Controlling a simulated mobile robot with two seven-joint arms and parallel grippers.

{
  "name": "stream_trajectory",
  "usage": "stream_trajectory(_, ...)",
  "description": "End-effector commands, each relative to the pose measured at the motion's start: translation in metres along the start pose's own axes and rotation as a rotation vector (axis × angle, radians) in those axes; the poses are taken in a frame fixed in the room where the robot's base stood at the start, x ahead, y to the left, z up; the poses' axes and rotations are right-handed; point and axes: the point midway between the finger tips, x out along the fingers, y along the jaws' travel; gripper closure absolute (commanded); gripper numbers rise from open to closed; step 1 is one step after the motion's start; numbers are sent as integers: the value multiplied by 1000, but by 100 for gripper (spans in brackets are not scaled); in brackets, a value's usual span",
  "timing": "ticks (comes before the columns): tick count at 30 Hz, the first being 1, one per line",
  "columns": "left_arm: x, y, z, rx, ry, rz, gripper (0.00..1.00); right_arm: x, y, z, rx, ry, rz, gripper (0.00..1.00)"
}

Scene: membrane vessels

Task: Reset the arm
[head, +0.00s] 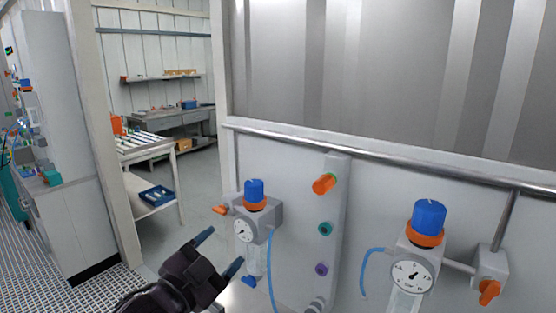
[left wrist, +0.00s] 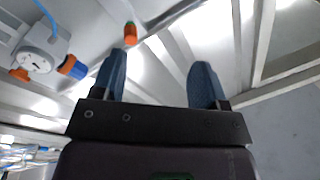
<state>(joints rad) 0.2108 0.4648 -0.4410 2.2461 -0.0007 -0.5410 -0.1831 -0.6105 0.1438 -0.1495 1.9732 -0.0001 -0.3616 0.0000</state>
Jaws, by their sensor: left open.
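My left gripper (head: 219,252) comes in at the bottom of the head view, left of centre. Its two blue-tipped fingers are apart with nothing between them. It is in front of the left regulator (head: 254,195), which has a blue knob, an orange ring and a round gauge. In the left wrist view the open fingers (left wrist: 158,84) point at the panelled wall, and the regulator (left wrist: 45,55) shows at the upper left. My right gripper is not in view.
A second regulator (head: 427,222) with a gauge is at the right. An orange valve handle (head: 324,184), a green port (head: 325,228) and a purple port (head: 321,269) sit on a panel between them.

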Motion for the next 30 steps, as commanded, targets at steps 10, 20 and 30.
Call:
stream_trajectory(10,-76,50,168,-418,-305,-132,33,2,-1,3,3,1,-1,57)
stream_trajectory(20,-217,132,278,-614,-660,-231,33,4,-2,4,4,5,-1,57)
stream_trajectory(30,-294,177,293,-682,-816,-248,33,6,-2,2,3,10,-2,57)
